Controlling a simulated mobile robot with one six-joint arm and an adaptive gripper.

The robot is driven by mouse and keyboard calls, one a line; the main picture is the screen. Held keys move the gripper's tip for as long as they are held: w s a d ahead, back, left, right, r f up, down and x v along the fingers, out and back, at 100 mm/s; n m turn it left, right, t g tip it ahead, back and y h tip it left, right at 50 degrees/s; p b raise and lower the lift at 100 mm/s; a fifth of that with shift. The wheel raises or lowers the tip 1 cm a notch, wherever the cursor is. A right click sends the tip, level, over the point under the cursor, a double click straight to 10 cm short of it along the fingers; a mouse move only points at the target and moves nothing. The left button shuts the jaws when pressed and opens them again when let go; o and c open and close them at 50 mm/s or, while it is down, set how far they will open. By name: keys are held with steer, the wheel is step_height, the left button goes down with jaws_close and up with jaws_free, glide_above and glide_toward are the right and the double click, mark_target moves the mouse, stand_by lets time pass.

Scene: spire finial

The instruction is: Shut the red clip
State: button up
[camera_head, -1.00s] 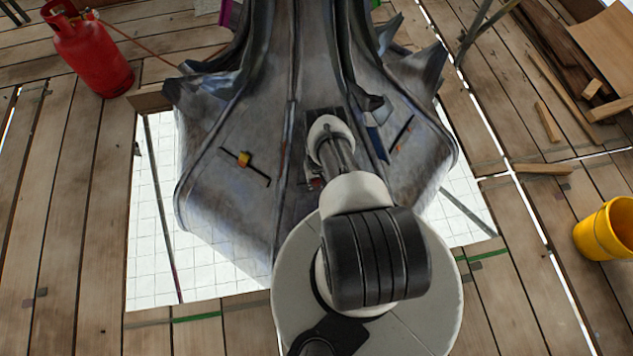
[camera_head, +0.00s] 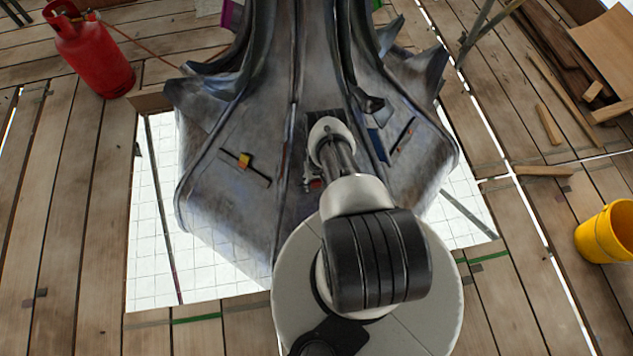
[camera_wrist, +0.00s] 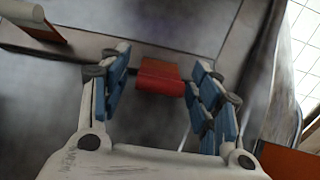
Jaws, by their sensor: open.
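The red clip (camera_wrist: 160,76) shows in the wrist view as a small red block on the grey metal face of the finial (camera_head: 232,215). My gripper (camera_wrist: 162,98) is open, its blue-padded fingers on either side of the clip in the picture, with gaps visible on both sides. I cannot tell how far the clip lies beyond the fingertips. In the head view a bit of red (camera_head: 316,184) shows beside my arm, and the fingers are largely hidden by the arm.
A red gas cylinder (camera_head: 88,50) stands at the upper left and a yellow bucket (camera_head: 606,232) at the right. Timber offcuts (camera_head: 548,122) lie on the plank deck.

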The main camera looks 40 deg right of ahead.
step_height(320, 180, up, 12)
stand_by(0.6)
